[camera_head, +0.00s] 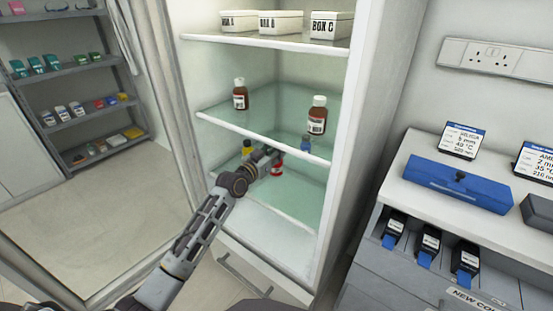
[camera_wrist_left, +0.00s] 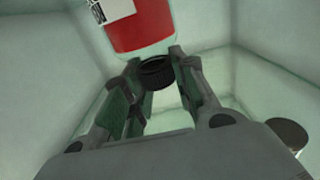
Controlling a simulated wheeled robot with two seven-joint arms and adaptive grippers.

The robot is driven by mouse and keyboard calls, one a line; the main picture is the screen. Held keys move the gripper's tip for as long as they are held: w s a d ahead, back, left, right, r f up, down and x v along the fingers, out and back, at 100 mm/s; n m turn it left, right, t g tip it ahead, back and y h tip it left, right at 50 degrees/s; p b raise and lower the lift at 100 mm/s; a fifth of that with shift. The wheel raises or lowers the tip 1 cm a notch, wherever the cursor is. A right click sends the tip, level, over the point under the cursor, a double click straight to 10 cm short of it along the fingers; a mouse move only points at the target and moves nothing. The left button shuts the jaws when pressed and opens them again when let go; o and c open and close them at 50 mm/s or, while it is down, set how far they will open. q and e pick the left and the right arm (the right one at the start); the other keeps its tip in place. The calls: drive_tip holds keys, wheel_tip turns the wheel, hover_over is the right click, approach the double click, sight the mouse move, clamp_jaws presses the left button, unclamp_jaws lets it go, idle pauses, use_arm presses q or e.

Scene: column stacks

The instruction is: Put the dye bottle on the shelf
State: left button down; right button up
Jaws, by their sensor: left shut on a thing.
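The dye bottle is clear with red contents, a white label and a black cap. In the wrist view its red body (camera_wrist_left: 140,25) fills the top of the picture. In the head view its red part (camera_head: 277,170) shows just below my left gripper (camera_head: 268,158), inside the cabinet under the middle glass shelf. My left gripper (camera_wrist_left: 155,85) is shut on the bottle at its black cap. I cannot tell whether the bottle's base touches the lower shelf (camera_head: 265,208). My right gripper is not in view.
A yellow bottle (camera_head: 247,148) stands left of my gripper, and a small blue thing (camera_head: 305,144) shows at right. Two brown bottles (camera_head: 240,95) (camera_head: 317,116) stand on the middle glass shelf (camera_head: 275,125) above. A dark round cap (camera_wrist_left: 288,133) is near in the wrist view.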

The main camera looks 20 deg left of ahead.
use_arm(q)
wheel_tip(320, 180, down, 3)
drive_tip(key=shift+f+b, duration=0.1)
drive_tip(key=shift+b, duration=0.5)
drive_tip(key=shift+w+f, duration=0.2)
drive_tip(key=c, duration=1.3)
unclamp_jaws()
drive_tip(key=shift+f, duration=0.1)
drive_tip(key=shift+o, duration=0.8)
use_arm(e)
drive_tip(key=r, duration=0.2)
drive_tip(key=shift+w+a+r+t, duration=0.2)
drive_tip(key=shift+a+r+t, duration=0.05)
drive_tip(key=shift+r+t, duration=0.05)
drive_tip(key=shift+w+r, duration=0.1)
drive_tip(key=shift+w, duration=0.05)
